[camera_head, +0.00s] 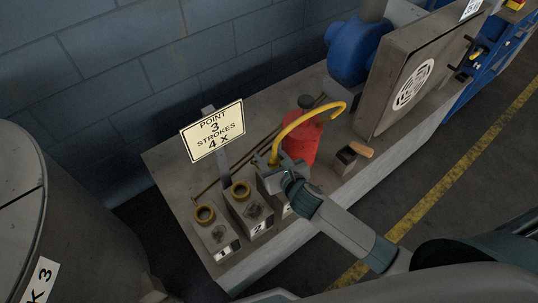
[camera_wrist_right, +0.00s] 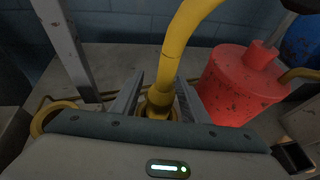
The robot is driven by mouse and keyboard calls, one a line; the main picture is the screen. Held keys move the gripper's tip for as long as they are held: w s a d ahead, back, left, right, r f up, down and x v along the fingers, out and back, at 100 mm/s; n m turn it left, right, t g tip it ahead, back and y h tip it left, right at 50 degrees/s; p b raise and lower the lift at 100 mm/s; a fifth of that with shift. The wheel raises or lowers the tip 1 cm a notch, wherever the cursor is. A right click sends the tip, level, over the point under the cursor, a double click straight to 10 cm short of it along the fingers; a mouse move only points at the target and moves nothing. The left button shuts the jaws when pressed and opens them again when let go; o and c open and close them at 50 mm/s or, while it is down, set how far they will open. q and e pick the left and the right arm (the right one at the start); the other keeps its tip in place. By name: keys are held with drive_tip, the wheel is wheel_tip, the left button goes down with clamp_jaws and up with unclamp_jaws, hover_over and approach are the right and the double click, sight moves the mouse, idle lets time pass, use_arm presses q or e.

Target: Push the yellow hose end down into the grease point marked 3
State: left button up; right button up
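The yellow hose (camera_head: 318,112) arches from the red grease can (camera_head: 303,140) down to the grease blocks. My right gripper (camera_head: 272,173) is at its end, over the third block. In the right wrist view the hose end (camera_wrist_right: 160,98) stands nearly upright between the two fingers (camera_wrist_right: 160,90), which appear shut on its wider collar. A brass ring shows around or just below the end; how deep it sits is hidden. Block 3 is mostly behind my gripper, while blocks 1 (camera_head: 213,236) and 2 (camera_head: 251,214) show brass rings on top. My left gripper is not in view.
A sign (camera_head: 213,130) reading "POINT 3 STROKES 4 X" stands on a post behind the blocks. A small block with a wooden handle (camera_head: 360,149) is right of the can. A blue motor (camera_head: 356,50) and grey cabinet (camera_head: 415,75) stand further back. A large drum (camera_head: 70,230) is at left.

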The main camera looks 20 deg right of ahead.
drive_tip(key=shift+r, duration=0.1)
drive_tip(key=v, duration=1.2)
idle(0.8)
